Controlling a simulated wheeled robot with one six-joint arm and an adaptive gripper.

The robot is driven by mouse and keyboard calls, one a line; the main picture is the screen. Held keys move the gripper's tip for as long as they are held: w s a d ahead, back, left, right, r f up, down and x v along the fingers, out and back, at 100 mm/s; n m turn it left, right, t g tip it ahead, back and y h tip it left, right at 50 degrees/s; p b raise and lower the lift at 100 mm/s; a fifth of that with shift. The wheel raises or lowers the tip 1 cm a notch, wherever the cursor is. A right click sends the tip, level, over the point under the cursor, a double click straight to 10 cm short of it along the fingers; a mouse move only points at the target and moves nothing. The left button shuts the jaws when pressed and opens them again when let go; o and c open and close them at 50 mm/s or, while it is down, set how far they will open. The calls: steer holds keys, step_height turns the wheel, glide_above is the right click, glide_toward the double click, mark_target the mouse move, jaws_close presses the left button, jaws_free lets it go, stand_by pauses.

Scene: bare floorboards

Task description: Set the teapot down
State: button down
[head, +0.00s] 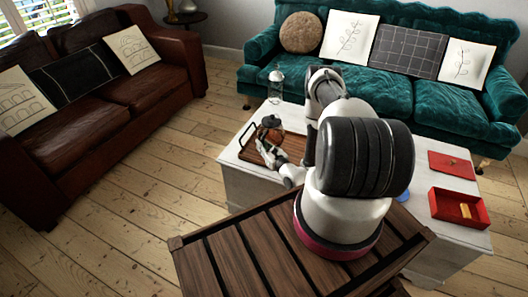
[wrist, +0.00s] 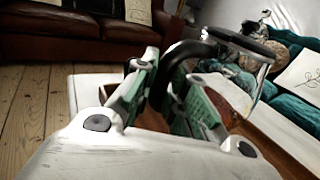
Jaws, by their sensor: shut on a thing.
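The teapot (head: 270,124) is a dark, glassy pot over the white table, at the wooden tray with black handles (head: 246,153). My gripper (head: 266,146) reaches it from the near side. In the wrist view my gripper (wrist: 170,95) is shut on the teapot's curved black handle. The teapot's dark lid and clear body (wrist: 262,48) show beyond the fingers, to the right. The teapot looks about upright in the head view. I cannot tell whether its base touches the tray; my fingers partly hide the lower part.
A tall clear glass vessel (head: 275,84) stands at the table's back edge. An open red box (head: 446,215) with a yellow thing inside and a red lid (head: 452,164) lie at the right of the white table (head: 236,174). A teal sofa (head: 360,90) stands behind; a brown sofa (head: 85,110) is left.

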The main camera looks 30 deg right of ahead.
steer(key=shift+f, duration=1.75)
steer(key=c, duration=1.5)
jaws_free()
steer(key=shift+f, duration=0.1)
steer(key=shift+o, duration=0.2)
